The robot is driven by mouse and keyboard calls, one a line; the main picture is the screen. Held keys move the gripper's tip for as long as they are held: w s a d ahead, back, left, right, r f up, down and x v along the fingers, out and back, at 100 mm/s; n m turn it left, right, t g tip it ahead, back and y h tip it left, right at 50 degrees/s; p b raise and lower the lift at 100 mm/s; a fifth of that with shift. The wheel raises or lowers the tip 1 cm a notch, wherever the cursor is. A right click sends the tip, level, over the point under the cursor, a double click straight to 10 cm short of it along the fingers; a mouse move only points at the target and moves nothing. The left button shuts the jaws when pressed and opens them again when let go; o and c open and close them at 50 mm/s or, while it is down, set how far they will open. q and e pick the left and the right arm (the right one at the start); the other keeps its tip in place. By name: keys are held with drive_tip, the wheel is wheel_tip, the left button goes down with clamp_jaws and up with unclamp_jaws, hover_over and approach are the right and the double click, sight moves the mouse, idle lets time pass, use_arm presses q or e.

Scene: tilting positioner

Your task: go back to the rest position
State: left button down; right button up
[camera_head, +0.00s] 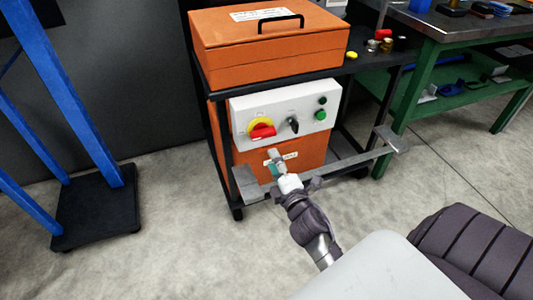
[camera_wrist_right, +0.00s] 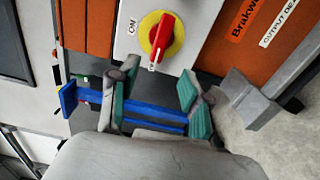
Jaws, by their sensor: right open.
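My right gripper (camera_head: 277,162) is in front of the orange cabinet (camera_head: 314,152), just below the control panel (camera_head: 283,112). In the right wrist view the right gripper (camera_wrist_right: 157,95) has its two green-padded fingers spread apart, with nothing seen clamped between them. The panel carries a red rotary switch on a yellow plate (camera_head: 261,128), which also shows large above the fingers in the wrist view (camera_wrist_right: 162,34). The switch looks apart from the fingers. My left gripper is not in view.
A black-framed cart holds the orange box (camera_head: 268,40). A grey metal bar (camera_head: 345,164) runs across the cart's front. A blue stand (camera_head: 95,150) is at left, a green bench (camera_head: 432,72) at right. Grey floor is open between stand and cart.

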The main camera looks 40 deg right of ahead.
drive_tip(key=s+a+f+m+g+y+p, duration=0.25)
drive_tip(key=s+a+f+m+g, duration=0.5)
drive_tip(key=s+f, duration=0.45)
drive_tip(key=s+a+f+m+g+y+p, duration=0.2)
drive_tip(key=s+a+f+m+g+p, duration=0.2)
drive_tip(key=s+a+f+m+g, duration=0.5)
use_arm(q)
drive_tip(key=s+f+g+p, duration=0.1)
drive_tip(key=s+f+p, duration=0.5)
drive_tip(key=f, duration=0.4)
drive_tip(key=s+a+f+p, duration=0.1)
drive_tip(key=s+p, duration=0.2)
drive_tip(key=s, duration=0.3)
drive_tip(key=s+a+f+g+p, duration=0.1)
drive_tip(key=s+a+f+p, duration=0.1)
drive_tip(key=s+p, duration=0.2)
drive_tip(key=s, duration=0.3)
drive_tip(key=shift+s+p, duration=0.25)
drive_tip(key=shift+p, duration=0.05)
use_arm(e)
drive_tip(key=s+d+f+n, duration=0.1)
drive_tip(key=s+d+f, duration=0.2)
drive_tip(key=s, duration=0.7)
drive_tip(key=s+d+f+n, duration=0.2)
drive_tip(key=s+f, duration=0.4)
drive_tip(key=s, duration=0.4)
drive_tip(key=shift+s+d+f, duration=0.15)
drive_tip(key=shift+d+f, duration=0.1)
drive_tip(key=shift+d, duration=0.45)
